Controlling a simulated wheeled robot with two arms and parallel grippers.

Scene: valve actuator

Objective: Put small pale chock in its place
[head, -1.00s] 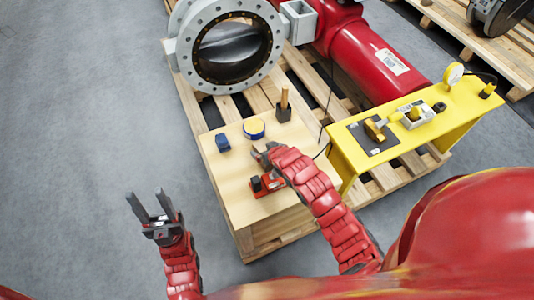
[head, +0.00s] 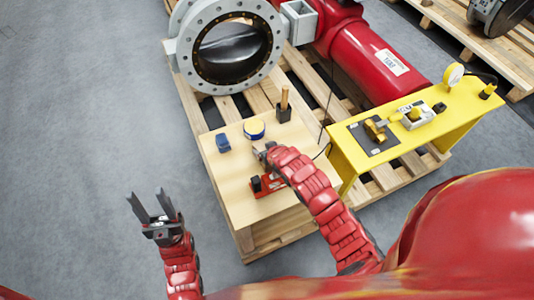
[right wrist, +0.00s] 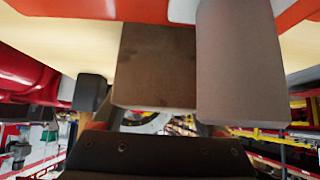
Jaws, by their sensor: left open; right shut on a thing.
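My right gripper (head: 262,151) is low over the wooden work top, just beyond a red fixture (head: 270,187) with a black block at its left end. In the right wrist view its two fingers (right wrist: 192,65) are close together, one dark brown and one grey. A small pale piece (right wrist: 182,11), apparently the chock, shows between their tips, close to a red surface. Most of it is hidden by the fingers, and I cannot tell whether it touches the fixture. In the head view I cannot make out the chock. My left gripper (head: 149,197) is open and empty, above the floor left of the work top.
On the work top (head: 235,185) are a blue block (head: 223,143), a blue and yellow round item (head: 254,130) and a black block with a wooden handle (head: 284,108). A yellow bench (head: 345,150) with tools stands to the right. A large flanged valve (head: 230,50) stands behind.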

